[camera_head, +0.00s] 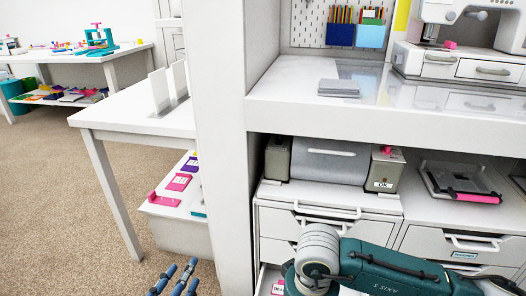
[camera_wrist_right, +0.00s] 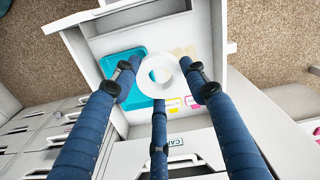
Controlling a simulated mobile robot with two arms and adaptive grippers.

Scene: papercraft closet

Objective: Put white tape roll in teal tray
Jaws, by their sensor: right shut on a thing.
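The white tape roll (camera_wrist_right: 144,68) is held between the fingers of my right gripper (camera_wrist_right: 162,86) in the right wrist view. My right gripper is shut on it. The teal tray (camera_wrist_right: 116,64) lies inside an open white drawer, below the roll and partly hidden by it and the fingers. The roll is seen over the tray's right part; its height above the tray is hard to tell. In the head view my right gripper is hidden. My left gripper (camera_head: 175,280) shows at the bottom edge there, its blue fingers spread and empty.
The open drawer (camera_wrist_right: 98,36) also holds pink and yellow cards (camera_wrist_right: 173,102) right of the tray. White drawer fronts (camera_head: 325,221) stand under the workbench (camera_head: 290,85). A white post (camera_head: 222,150) stands left of the bench. Carpet is free at the left.

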